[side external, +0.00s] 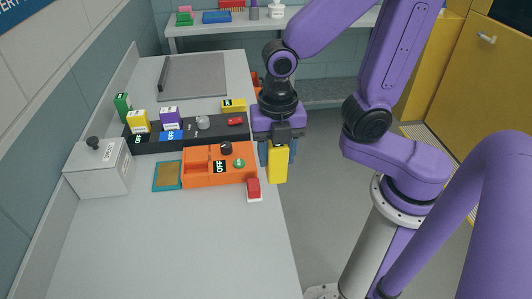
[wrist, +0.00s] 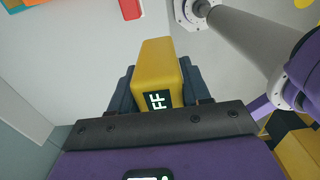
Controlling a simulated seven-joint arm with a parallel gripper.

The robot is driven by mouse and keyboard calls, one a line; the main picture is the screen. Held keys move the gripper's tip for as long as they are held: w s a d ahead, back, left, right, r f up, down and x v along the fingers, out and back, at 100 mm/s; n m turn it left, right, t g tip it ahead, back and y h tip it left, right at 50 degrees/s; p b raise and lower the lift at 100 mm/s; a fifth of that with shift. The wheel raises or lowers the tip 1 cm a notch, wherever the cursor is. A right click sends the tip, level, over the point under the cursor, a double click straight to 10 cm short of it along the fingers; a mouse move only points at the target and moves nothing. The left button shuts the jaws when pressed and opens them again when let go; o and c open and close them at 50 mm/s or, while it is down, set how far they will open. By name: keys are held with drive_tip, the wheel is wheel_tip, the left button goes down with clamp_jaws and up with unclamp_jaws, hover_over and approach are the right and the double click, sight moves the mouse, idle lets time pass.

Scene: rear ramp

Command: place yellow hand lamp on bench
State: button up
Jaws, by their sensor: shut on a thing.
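The yellow hand lamp (side external: 278,166) is a tall yellow block hanging upright below my gripper (side external: 277,154). In the wrist view the lamp (wrist: 158,60) sits between the dark fingers of my gripper (wrist: 156,88), with part of a dark label reading "FF" showing. My gripper is shut on it. The bench (side external: 200,245) is a long pale grey top to the left. The lamp appears at the bench's right edge in the side view, above floor level; its exact height is hard to tell.
A red-and-white switch (side external: 254,189) lies near the bench edge, close to the lamp. An orange tray (side external: 203,180), a dark rack (side external: 185,145) with small boxes and a grey box (side external: 98,168) stand farther left. The front of the bench is clear.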

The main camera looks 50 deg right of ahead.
drive_tip(key=shift+s+d+r, duration=0.1)
drive_tip(key=shift+s, duration=0.1)
drive_tip(key=w+a+r, duration=0.2)
drive_tip(key=w+a, duration=0.1)
drive_tip(key=w, duration=0.5)
hover_over(168, 174)
wheel_tip(168, 174, down, 11)
drive_tip(key=shift+w+f, duration=0.1)
drive_tip(key=shift+f, duration=1.25)
drive_tip(key=shift+f, duration=0.1)
drive_tip(key=o, duration=1.2)
drive_tip(key=shift+f, duration=0.1)
